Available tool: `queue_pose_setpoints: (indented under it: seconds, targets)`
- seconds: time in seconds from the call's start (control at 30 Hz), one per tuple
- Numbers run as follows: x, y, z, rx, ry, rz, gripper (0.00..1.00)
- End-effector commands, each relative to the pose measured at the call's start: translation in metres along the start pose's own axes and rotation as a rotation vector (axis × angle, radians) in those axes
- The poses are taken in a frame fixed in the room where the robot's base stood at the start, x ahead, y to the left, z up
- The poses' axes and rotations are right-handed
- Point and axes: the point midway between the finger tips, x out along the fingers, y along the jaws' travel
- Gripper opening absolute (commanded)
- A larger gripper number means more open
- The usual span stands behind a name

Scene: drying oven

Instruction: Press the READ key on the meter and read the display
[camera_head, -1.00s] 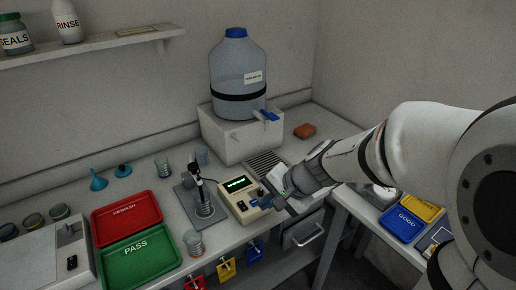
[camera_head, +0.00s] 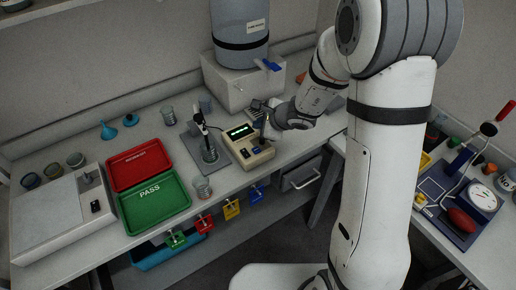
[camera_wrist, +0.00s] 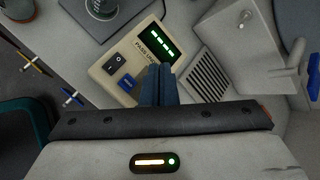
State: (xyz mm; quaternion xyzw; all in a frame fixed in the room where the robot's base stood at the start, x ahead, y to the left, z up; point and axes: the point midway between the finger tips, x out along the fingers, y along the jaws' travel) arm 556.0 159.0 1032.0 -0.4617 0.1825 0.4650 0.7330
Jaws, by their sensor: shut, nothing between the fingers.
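The beige meter (camera_head: 250,150) stands on the bench right of the probe stand. Its display (camera_head: 240,132) is lit green; in the wrist view the display (camera_wrist: 160,43) shows a row of green dashes. A black rocker switch (camera_wrist: 115,62) and a blue key (camera_wrist: 127,82) sit on its lower face; I cannot read a READ label on the key. My gripper (camera_wrist: 158,72) is shut and empty, its fingertips over the meter's face, just right of the blue key. I cannot tell whether they touch. My gripper (camera_head: 268,132) also shows at the meter's right side in the head view.
A probe stand (camera_head: 212,165) with a beaker is left of the meter. The green PASS tray (camera_head: 155,203) and red tray (camera_head: 140,165) lie further left. A large carboy (camera_head: 240,30) on a white box (camera_head: 238,88) stands behind. A grille (camera_wrist: 207,75) lies right of the meter.

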Motion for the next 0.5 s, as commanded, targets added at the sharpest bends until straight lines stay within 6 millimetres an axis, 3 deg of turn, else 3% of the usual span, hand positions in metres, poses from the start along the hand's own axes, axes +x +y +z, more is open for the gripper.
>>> queue_pose_setpoints:
  seconds: [0.5]
  targets:
    - [0.044, 0.033, -0.033, 0.002, 0.000, 0.001, 0.00]
